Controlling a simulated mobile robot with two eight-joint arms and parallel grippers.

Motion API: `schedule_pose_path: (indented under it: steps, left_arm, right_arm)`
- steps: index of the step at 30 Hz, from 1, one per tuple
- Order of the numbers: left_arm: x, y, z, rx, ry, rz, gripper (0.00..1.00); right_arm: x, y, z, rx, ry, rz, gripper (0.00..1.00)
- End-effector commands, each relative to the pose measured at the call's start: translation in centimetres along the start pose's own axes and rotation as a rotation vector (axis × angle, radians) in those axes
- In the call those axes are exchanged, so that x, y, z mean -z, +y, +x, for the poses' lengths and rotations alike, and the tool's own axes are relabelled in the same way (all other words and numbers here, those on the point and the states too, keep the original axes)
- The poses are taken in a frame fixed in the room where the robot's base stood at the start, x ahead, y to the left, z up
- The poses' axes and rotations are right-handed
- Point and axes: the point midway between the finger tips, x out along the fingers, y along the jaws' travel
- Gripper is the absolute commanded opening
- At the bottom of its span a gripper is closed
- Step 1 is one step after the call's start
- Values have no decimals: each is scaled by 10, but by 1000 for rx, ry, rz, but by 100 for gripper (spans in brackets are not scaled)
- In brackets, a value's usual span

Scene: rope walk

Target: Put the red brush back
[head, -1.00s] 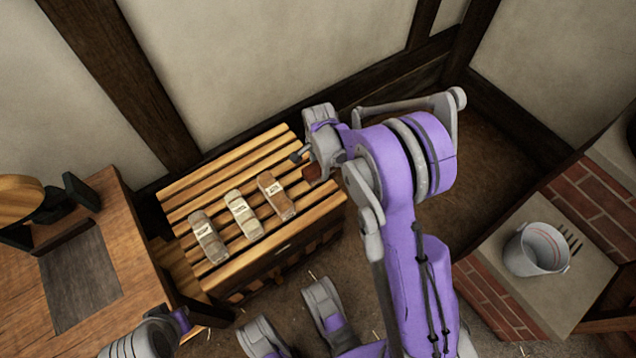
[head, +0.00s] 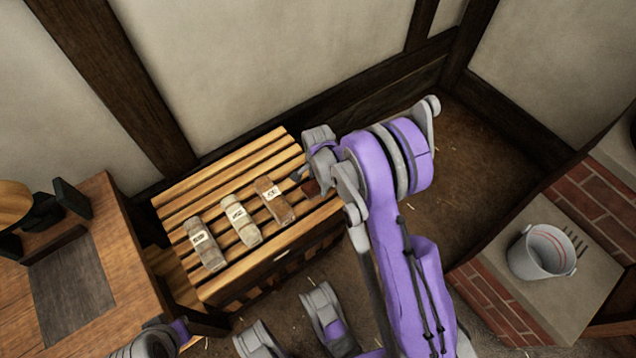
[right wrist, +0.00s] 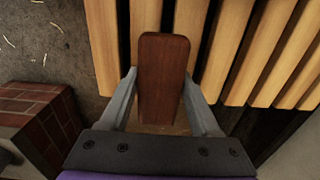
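My right gripper (right wrist: 163,88) is shut on a reddish-brown wooden block, which looks like the red brush (right wrist: 163,75). Its fingers press on both sides of the block. In the head view the brush (head: 311,187) shows small and dark below the right wrist, over the right end of a slatted wooden rack (head: 222,181). I cannot tell whether it touches the slats. Three labelled bundles lie on the rack: a grey one (head: 205,246), a cream one (head: 241,220) and a brown one (head: 274,201). The brown one is nearest the brush. My left gripper is not clearly seen.
A wooden bench (head: 120,215) with a dark panel stands left of the rack. A grey bucket (head: 541,252) sits on a brick-sided ledge (head: 585,285) at right. The wall is close behind the rack. Straw-strewn floor lies in front.

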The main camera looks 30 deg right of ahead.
Motion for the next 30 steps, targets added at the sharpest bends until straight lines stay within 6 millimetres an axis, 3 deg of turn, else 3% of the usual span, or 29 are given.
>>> schedule_pose_path:
  steps: [1, 4, 16, 30]
  left_arm:
    - [0, 0, 0, 0, 0, 0, 0]
    - [0, 0, 0, 0, 0, 0, 0]
    - [1, 0, -6, 0, 1, 0, 0]
    - [7, 0, -32, 0, 8, 0, 0]
  right_arm:
    - [0, 0, 0, 0, 0, 0, 74]
    - [0, 0, 0, 0, 0, 0, 90]
    - [0, 0, -10, 1, 0, 0, 90]
    - [0, 0, -104, 1, 0, 0, 90]
